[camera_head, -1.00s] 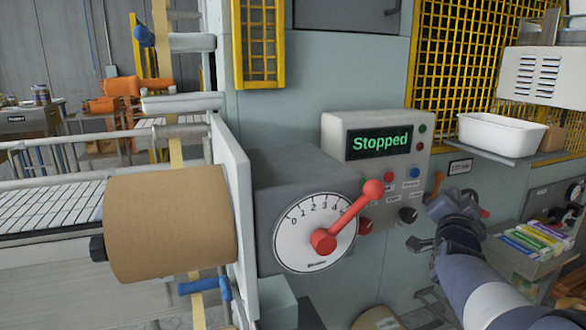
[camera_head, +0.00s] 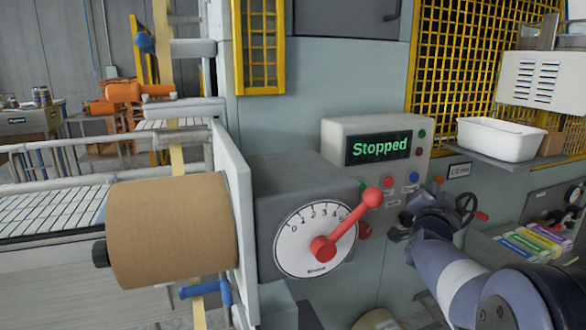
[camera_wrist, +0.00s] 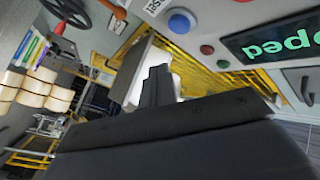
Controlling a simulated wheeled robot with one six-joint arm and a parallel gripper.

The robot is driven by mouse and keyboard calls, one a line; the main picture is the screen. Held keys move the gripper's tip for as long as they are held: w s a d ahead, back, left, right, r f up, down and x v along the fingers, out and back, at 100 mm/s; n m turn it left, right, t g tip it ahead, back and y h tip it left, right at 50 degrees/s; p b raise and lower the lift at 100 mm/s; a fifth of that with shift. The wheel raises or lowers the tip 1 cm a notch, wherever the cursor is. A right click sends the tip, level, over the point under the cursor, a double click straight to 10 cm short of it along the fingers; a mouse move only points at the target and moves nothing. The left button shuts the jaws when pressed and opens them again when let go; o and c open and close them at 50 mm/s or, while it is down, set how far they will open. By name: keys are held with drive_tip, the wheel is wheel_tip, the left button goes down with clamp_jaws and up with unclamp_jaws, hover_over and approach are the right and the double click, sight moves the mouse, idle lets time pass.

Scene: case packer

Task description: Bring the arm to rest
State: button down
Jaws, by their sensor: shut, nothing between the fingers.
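My gripper (camera_head: 402,232) is in front of the machine, to the right of the red-handled dial (camera_head: 322,240) and below the control box (camera_head: 375,150). It looks shut and empty, and it is apart from the dial's lever. In the wrist view its dark shut fingers (camera_wrist: 158,85) point up the picture, near a blue button (camera_wrist: 181,21) and part of the green display (camera_wrist: 280,42). The display in the head view reads "Stopped". My arm bends in from the lower right. The dial's red lever points up and right, near the high numbers.
A handwheel (camera_head: 466,206) stands just right of my gripper. A white bin (camera_head: 497,138) sits on a shelf at the right. Coloured boxes (camera_head: 532,240) lie below it. A large brown roll (camera_head: 172,230) and a conveyor (camera_head: 50,205) are on the left.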

drive_tip(key=p, duration=0.4)
drive_tip(key=shift+r, duration=0.25)
